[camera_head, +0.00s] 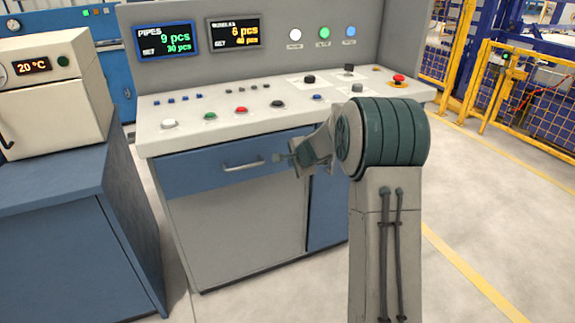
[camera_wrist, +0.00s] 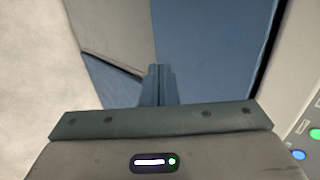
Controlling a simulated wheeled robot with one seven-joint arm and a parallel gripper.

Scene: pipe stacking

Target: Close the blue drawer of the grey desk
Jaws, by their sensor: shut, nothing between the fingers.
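The grey desk (camera_head: 235,235) stands in the middle of the head view. Its blue drawer (camera_head: 200,172) has a light bar handle (camera_head: 243,165) and sits just below the white top. I cannot tell exactly how far out it is. My gripper (camera_head: 279,159) is shut and empty, at the drawer front just right of the handle. In the wrist view the shut fingers (camera_wrist: 158,72) point at the blue drawer front (camera_wrist: 212,40). I cannot tell whether they touch it. My arm hides the drawer's right end in the head view.
The desk's white top (camera_head: 180,135) carries buttons and overhangs near my gripper. A blue cabinet (camera_head: 70,215) with a cream oven-like box (camera_head: 50,95) stands at left. Yellow fencing (camera_head: 540,110) is at back right. The floor at right is clear.

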